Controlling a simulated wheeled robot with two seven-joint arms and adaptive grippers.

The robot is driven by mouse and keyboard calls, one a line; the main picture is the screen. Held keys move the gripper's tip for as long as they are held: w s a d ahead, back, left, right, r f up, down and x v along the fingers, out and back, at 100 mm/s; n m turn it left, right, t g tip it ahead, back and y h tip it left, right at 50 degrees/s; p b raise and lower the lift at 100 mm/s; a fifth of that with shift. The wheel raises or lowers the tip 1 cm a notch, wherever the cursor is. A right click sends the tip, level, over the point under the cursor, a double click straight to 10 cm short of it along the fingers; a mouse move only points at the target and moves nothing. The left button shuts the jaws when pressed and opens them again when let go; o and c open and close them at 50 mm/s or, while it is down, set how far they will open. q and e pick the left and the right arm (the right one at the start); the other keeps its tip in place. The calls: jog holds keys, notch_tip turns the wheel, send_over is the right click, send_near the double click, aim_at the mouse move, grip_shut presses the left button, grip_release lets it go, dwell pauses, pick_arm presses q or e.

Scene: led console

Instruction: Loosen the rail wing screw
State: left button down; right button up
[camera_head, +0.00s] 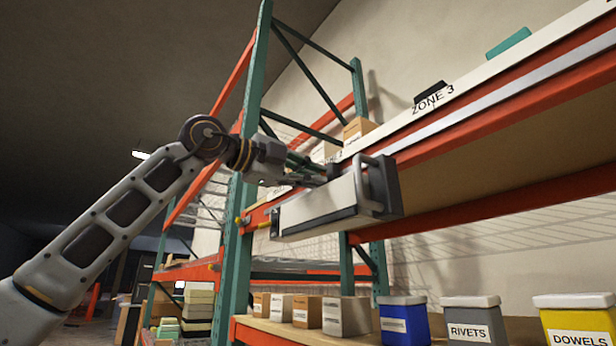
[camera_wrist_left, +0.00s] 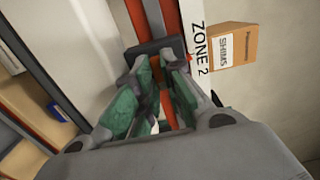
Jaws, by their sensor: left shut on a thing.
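A pale grey console box (camera_head: 318,206) with dark ends and a handle hangs at the front of the orange shelf rail. A dark clamp block (camera_head: 335,171) sits at its top; it also shows in the left wrist view (camera_wrist_left: 157,48). My left gripper (camera_head: 318,178) reaches in from the left, its fingertips at this clamp. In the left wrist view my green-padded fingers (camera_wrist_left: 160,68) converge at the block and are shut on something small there. It appears to be the rail wing screw, largely hidden by the fingertips. My right gripper is out of view.
A green upright (camera_head: 240,230) stands close to my left forearm. Lower down are a blue bin (camera_head: 404,322), a grey rivets bin (camera_head: 472,322) and a yellow dowels bin (camera_head: 576,322). A cardboard box (camera_wrist_left: 233,44) sits beside the rail.

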pick_arm(q)
jog(key=shift+r, duration=0.1)
jog(key=c, duration=1.8)
grip_release()
jog(key=shift+d, duration=0.1)
jog(key=shift+o, duration=0.2)
jog(key=shift+w+d, duration=0.1)
jog(key=shift+d, duration=0.2)
jog(key=v, duration=1.2)
jog(key=shift+w, duration=0.1)
